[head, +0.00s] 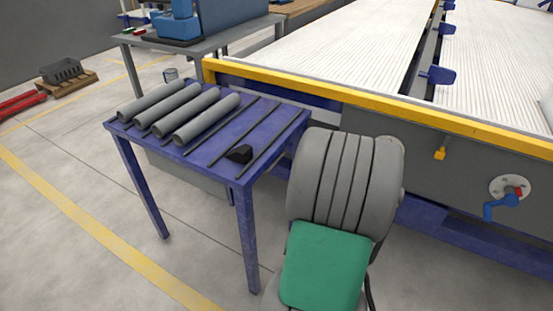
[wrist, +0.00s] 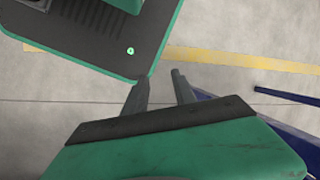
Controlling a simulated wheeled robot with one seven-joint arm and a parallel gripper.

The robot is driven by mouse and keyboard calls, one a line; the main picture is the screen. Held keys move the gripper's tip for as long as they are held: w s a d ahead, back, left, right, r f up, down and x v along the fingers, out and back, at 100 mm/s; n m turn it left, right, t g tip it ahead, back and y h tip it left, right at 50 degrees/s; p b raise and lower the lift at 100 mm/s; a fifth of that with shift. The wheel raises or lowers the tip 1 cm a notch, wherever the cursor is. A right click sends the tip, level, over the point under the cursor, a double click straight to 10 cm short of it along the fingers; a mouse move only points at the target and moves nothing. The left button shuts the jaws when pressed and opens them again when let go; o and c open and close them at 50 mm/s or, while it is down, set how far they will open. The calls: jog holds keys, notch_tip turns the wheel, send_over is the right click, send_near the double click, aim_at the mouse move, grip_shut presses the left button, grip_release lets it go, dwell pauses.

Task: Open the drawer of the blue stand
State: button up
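The blue stand (head: 218,150) is left of centre in the head view, a table-like frame with a slatted top and long legs. I cannot make out a drawer front or handle. Blue parts of the stand (wrist: 285,97) seem to show at the right of the wrist view. My gripper (wrist: 159,76) shows in the wrist view with its two dark fingers apart and nothing between them. In the head view it is not visible.
A large machine with a yellow rail (head: 380,107) stands behind and right of the stand. A grey workbench (head: 200,43) is at the back. My grey and green arm covers the area right of the stand. The floor left and in front is clear.

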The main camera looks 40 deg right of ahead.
notch_tip(320, 180, down, 3)
jog(key=w+d+m+t, duration=0.1)
jog(key=w+d+t, duration=0.1)
jog(key=m+t+h, duration=0.5)
jog(key=m+t, duration=0.1)
jog(key=t, duration=0.8)
send_near(277, 159)
jog(key=w, duration=0.5)
jog(key=w+f+b, duration=0.1)
jog(key=w, duration=0.1)
jog(key=w+f, duration=0.1)
jog(key=w, duration=0.1)
jog(key=shift+w+d+b, duration=0.25)
jog(key=shift+d+b, duration=0.1)
jog(key=shift+d, duration=0.05)
jog(key=shift+w, duration=0.3)
grip_shut()
